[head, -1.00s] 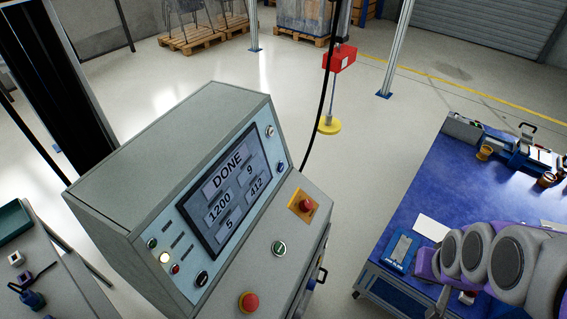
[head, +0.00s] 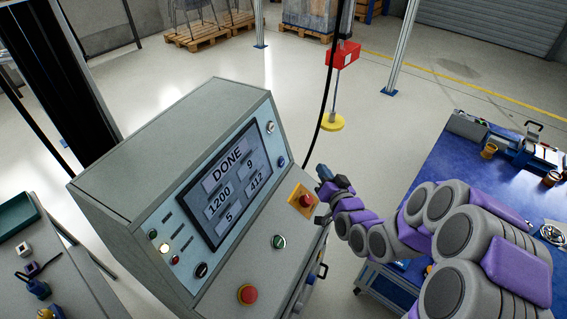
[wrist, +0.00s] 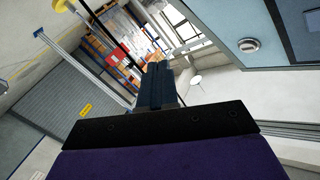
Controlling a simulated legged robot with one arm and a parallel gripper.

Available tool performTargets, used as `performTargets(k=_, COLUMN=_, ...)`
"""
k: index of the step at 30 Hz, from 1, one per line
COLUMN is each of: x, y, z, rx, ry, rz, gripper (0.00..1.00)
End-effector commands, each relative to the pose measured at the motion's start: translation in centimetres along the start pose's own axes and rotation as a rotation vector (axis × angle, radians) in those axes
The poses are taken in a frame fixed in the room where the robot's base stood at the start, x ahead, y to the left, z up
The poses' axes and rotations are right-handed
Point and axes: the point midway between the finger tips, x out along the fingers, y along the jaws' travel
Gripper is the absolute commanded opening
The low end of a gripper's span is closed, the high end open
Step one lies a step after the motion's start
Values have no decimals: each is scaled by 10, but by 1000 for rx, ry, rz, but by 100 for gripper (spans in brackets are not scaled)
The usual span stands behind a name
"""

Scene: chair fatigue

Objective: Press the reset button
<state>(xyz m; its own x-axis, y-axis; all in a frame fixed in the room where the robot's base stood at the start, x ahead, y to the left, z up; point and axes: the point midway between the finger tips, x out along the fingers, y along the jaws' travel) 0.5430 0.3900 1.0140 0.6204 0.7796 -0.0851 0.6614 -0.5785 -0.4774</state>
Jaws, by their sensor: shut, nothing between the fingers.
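The grey console (head: 165,135) has a tilted light-blue panel whose screen (head: 232,184) reads DONE, 1200, 9, 5 and 412. I cannot read which button is reset. A blue button (head: 281,161) and a pale one (head: 270,127) sit right of the screen. Below are a red mushroom button on yellow (head: 306,200), a green button (head: 279,242) and another red mushroom button (head: 247,294). My gripper (head: 322,172) is shut and empty, in the air right of the panel. In the wrist view, the gripper (wrist: 155,75) points past the panel (wrist: 205,95), with a round button (wrist: 248,45).
A blue workbench (head: 430,160) with tools stands at the right. A grey table (head: 65,275) with small items is at the lower left. A black cable (head: 326,90) hangs behind the console. A red box on a yellow-based stand (head: 333,122) is beyond; the floor there is clear.

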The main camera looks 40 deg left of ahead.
Motion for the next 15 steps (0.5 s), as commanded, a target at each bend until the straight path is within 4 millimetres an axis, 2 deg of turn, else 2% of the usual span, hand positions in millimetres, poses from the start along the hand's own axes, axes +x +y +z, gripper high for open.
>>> performTargets(k=4, x=6, y=-5, z=5, rx=8, ry=16, rz=-16, gripper=0)
performTargets(k=15, x=6, y=-6, z=5, rx=8, ry=16, rz=-17, gripper=0)
